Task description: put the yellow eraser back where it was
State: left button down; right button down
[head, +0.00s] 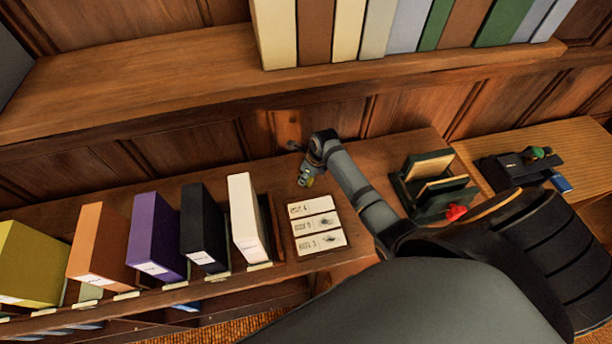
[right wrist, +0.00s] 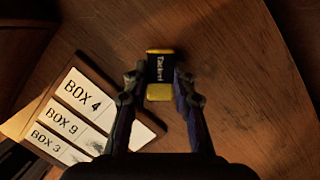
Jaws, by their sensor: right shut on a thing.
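The yellow eraser (right wrist: 159,92) has a black sleeve with pale lettering and yellow ends. It sits between the fingers of my right gripper (right wrist: 158,78), which is shut on it. In the head view my right gripper (head: 308,180) is over the brown wooden top, behind the card board, and a small yellow bit of the eraser shows at its tip. I cannot tell whether the eraser touches the wood. My left gripper is not in view.
A board (head: 291,246) with cards BOX 4, BOX 9 and BOX 3 lies just in front. Upright boxes, including a white one (head: 246,220), stand to the left. A dark file rack (head: 431,208) with a red object (head: 456,212) is to the right. Bare wood (right wrist: 235,65) lies right of the eraser.

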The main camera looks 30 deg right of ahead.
jog(key=shift+w+f, duration=0.1)
jog(key=shift+f, duration=0.35)
jog(key=c, duration=1.1)
grip_release()
jog(key=shift+f, duration=0.1)
jog(key=b+v, duration=0.2)
jog(key=v, duration=1)
